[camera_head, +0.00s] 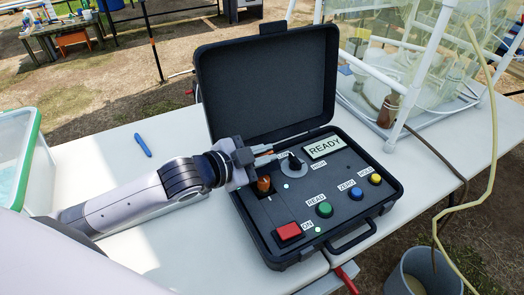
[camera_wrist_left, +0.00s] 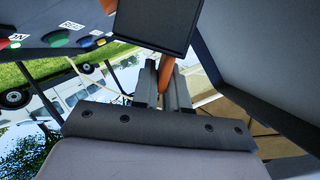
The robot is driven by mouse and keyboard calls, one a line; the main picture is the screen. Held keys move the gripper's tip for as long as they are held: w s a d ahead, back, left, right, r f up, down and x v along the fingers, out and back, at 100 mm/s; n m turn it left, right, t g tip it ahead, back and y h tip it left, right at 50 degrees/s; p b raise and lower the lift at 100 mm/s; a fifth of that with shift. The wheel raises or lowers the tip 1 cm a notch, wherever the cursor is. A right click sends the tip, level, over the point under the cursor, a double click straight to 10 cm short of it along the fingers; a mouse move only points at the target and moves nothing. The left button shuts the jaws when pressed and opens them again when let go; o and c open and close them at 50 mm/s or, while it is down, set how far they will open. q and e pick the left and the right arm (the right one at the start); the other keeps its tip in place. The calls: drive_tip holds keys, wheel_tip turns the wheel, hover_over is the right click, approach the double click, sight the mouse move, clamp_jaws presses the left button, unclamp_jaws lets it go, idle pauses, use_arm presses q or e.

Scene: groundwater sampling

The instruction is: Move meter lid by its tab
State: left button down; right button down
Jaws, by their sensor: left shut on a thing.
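The black meter case (camera_head: 300,215) stands open on the white table, its big cover tilted back. My left gripper (camera_head: 272,153) reaches in from the left over the left part of the panel, beside the dial. In the left wrist view, its fingers (camera_wrist_left: 162,88) are shut on an orange tab (camera_wrist_left: 166,75). A dark square plate, seemingly the meter lid (camera_wrist_left: 155,22), shows just past the fingertips. An amber piece (camera_head: 264,184) shows in the panel below the gripper. The gripper hides part of the panel, so how far the lid is raised is unclear. My right gripper is out of view.
The panel has a READY display (camera_head: 324,147), a red switch (camera_head: 288,231) and green, blue and yellow buttons. A blue pen (camera_head: 143,145) lies at left on clear table. A green-rimmed bin (camera_head: 28,150) and a clear enclosure with a brown bottle (camera_head: 388,110) flank the case.

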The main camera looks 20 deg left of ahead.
use_arm(q)
drive_tip(key=shift+s+d+f, duration=0.1)
drive_tip(key=shift+f, duration=0.05)
drive_tip(key=c, duration=1.2)
unclamp_jaws()
drive_tip(key=shift+c, duration=0.2)
drive_tip(key=v, duration=0.7)
